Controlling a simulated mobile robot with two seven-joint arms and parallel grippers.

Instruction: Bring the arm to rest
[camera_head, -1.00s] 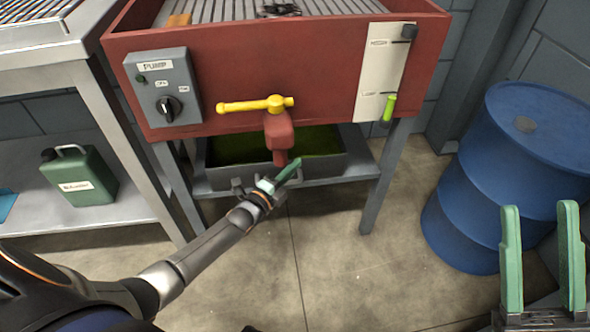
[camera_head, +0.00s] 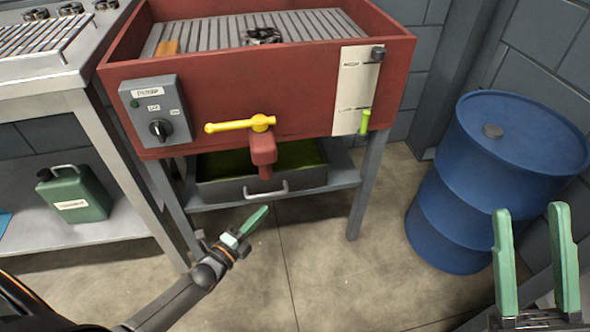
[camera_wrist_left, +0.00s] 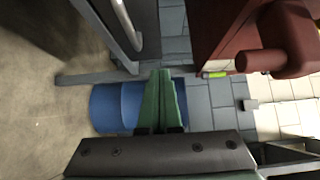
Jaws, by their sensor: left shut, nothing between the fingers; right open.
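My left gripper (camera_head: 253,222) is shut and empty, held in the air in front of the red washing cabinet and below its red spout. Its green fingers (camera_wrist_left: 160,103) lie together in the left wrist view. My right gripper (camera_head: 532,262) is at the lower right of the head view, its two green fingers upright, apart and empty.
The red cabinet (camera_head: 226,141) has a yellow lever (camera_head: 238,125), a red spout (camera_head: 263,152) and a switch box (camera_head: 157,114). A tray (camera_head: 225,190) with a handle sits beneath. A blue drum (camera_head: 455,215) stands right, a green canister (camera_head: 75,194) left. The floor between is clear.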

